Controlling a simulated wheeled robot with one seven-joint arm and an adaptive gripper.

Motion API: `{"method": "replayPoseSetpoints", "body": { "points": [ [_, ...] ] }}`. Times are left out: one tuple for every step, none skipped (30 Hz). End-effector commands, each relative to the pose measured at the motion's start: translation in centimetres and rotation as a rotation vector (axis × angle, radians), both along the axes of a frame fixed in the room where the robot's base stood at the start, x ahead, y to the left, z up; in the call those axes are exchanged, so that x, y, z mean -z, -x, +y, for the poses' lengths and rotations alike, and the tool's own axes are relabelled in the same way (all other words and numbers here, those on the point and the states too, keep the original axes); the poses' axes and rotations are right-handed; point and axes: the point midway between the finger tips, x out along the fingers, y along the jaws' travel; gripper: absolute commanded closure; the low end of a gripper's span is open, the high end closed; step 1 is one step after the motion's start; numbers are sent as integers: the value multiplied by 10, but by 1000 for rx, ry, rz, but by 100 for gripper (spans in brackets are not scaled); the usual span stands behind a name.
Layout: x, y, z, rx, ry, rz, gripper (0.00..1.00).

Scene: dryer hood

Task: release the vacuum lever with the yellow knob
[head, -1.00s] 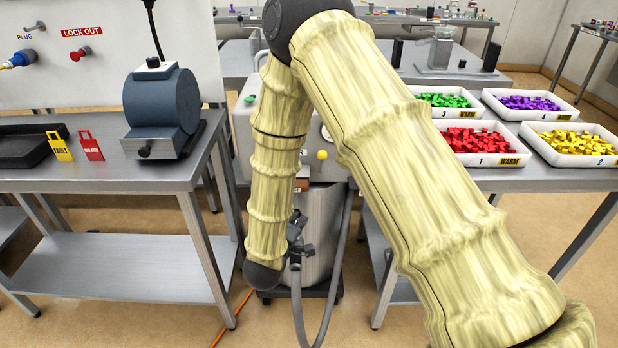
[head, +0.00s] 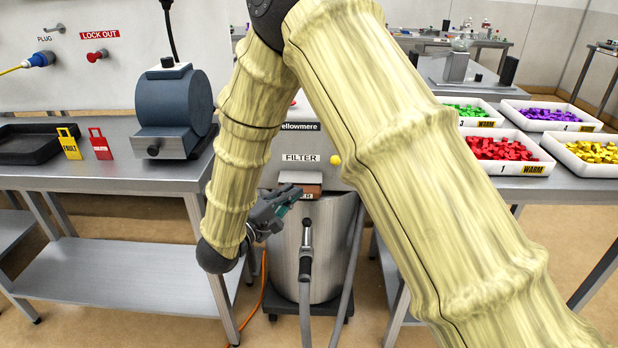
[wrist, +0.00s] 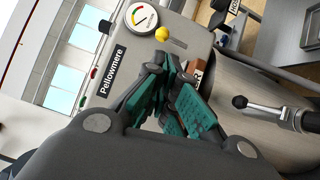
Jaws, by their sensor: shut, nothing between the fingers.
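The yellow knob (head: 335,160) shows at the right of the FILTER label on the grey vacuum unit (head: 312,142), just left of my forearm. In the wrist view the yellow knob (wrist: 162,34) sits below a round gauge, with a short slot or bar beside it. My gripper (head: 290,193) is shut and empty in front of the unit, below and left of the knob and apart from it. In the wrist view my gripper (wrist: 172,78) points toward the panel, with its teal finger pads together. My arm hides part of the unit in the head view.
A metal drum (head: 325,235) with a hose fitting (head: 306,255) stands below the unit. Steel tables flank the unit, with a blue-grey machine (head: 172,110) at left and trays of coloured pieces (head: 508,150) at right.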

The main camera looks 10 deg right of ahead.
Motion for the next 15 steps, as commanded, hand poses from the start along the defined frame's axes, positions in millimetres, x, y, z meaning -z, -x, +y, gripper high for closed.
{"method": "replayPoseSetpoints", "body": {
  "points": [
    [0, -3, -4, 1, -1, 0, 100],
    [0, -5, -6, 1, -1, 0, 100],
    [0, -8, -10, 2, -2, 0, 100],
    [0, -10, -14, 2, -2, 0, 100],
    [-1, -13, -17, 2, -2, 0, 100],
    [-1, -17, -22, 2, -3, -1, 100],
    [-1, -20, -26, 2, -3, -1, 100],
    [-2, -23, -30, 3, -3, -1, 100],
    [-2, -28, -35, 2, -2, -1, 100],
    [-3, -31, -39, 2, -2, -1, 100],
    [-3, -34, -43, 3, -2, -1, 100],
    [-4, -38, -48, 3, -3, -2, 100],
    [-4, -41, -52, 2, -3, -2, 100],
    [-4, -44, -56, 3, -3, -1, 100],
    [-4, -48, -61, 2, -3, -1, 100]
  ]
}}
